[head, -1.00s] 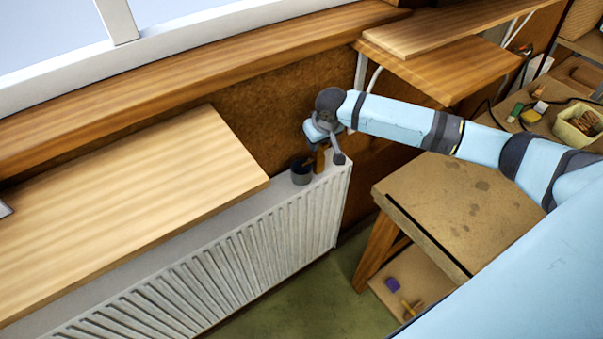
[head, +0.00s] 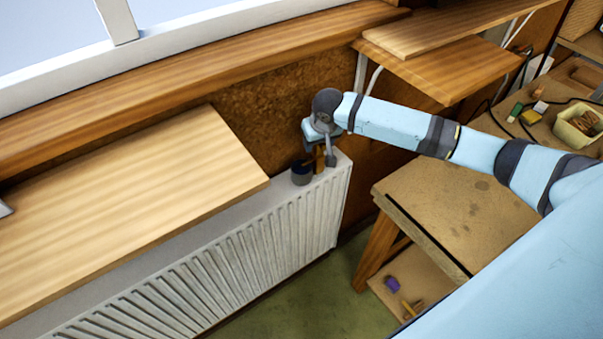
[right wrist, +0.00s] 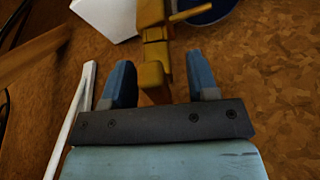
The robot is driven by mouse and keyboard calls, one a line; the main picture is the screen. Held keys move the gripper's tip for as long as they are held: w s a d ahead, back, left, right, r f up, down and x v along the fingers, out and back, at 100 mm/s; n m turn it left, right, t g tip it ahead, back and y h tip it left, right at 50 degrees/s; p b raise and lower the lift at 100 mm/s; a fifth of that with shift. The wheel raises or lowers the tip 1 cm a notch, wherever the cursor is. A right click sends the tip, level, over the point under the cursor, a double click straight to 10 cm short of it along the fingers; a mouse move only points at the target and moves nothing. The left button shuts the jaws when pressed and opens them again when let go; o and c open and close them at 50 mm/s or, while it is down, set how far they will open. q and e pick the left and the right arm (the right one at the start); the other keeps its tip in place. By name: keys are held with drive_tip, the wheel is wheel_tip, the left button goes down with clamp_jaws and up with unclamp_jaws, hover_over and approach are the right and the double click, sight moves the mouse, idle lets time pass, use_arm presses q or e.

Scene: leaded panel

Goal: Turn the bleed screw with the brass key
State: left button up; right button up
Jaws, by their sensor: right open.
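A brass-coloured piece, which looks like the key (right wrist: 153,48), stands between the two blue fingers of my right gripper (right wrist: 160,62) in the right wrist view. The fingers are open, with a gap on each side of it. A thin yellow rod sticks out to the right at its top. In the head view, my right gripper (head: 321,150) is over the far right end of the white radiator (head: 270,235), and the brass piece (head: 319,160) is partly hidden by it. I cannot make out the bleed screw. My left gripper is not in view.
A dark round pot (head: 302,173) stands on the radiator top, close left of the gripper. A wooden board (head: 140,200) covers the radiator's left part. A workbench (head: 455,205) stands to the right. A shelf (head: 445,68) is on the wall behind my right arm.

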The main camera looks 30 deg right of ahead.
drive_tip(key=v, duration=0.3)
drive_tip(key=shift+r+b, duration=0.2)
drive_tip(key=shift+b, duration=0.15)
drive_tip(key=d+b+v, duration=0.1)
drive_tip(key=v, duration=0.9)
drive_tip(key=s+a+f+n+t+y, duration=0.2)
drive_tip(key=s+a+f, duration=0.1)
drive_tip(key=a+f, duration=0.5)
drive_tip(key=s+a+f+n+t+y, duration=0.1)
drive_tip(key=s+a+f+y, duration=0.15)
drive_tip(key=a+f, duration=0.5)
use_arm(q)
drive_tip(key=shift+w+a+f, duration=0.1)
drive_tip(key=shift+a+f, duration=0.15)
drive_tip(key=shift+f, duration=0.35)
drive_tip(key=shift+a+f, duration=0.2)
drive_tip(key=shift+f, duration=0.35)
use_arm(e)
drive_tip(key=s+f+n+t, duration=0.1)
drive_tip(key=s+f+t, duration=0.1)
drive_tip(key=s+f, duration=0.4)
drive_tip(key=s+a+f+n+t, duration=0.1)
drive_tip(key=s+f, duration=0.5)
drive_tip(key=s, duration=0.6)
drive_tip(key=shift+s+f+t+h, duration=0.15)
drive_tip(key=shift+s+t+h, duration=0.25)
drive_tip(key=shift+t, duration=0.4)
